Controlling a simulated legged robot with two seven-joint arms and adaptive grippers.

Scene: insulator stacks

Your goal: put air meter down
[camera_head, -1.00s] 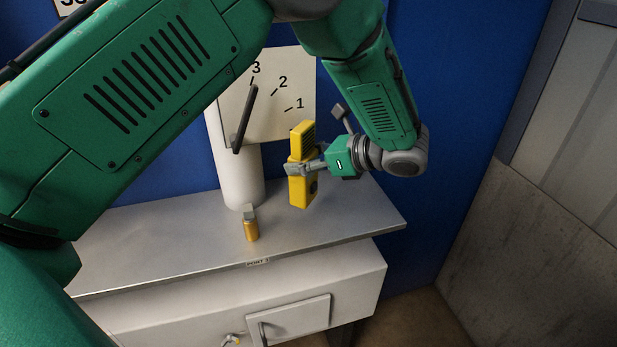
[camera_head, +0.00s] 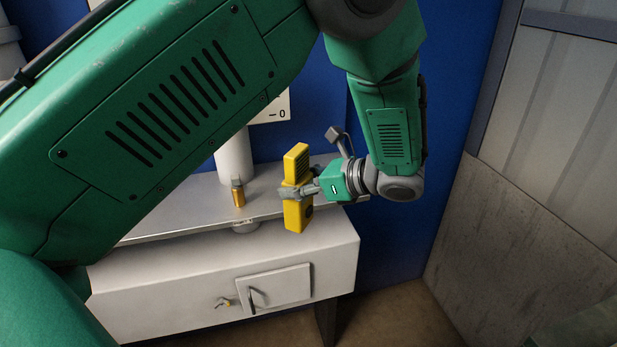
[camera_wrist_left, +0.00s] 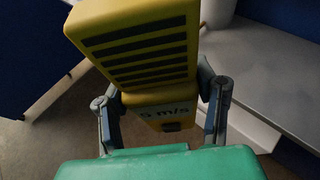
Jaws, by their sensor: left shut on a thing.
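The yellow air meter (camera_head: 297,215) is held upright in my left gripper (camera_head: 292,192). In the head view it shows in front of the right part of the grey shelf top (camera_head: 185,210), and I cannot tell its exact height over it. In the left wrist view the air meter (camera_wrist_left: 135,45) fills the upper middle, with dark slots and the letters "m/s" showing. The two fingers of the left gripper (camera_wrist_left: 165,115) close on its sides. In that view the shelf (camera_wrist_left: 262,75) lies to the right, and floor shows below the meter at left. My right gripper is not in view.
A small orange-and-grey fitting (camera_head: 239,195) stands on the shelf, left of the meter. A white column (camera_head: 234,158) rises behind it. A white cabinet (camera_head: 180,290) with a small door (camera_head: 285,292) is below. A grey wall (camera_head: 520,200) stands at right.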

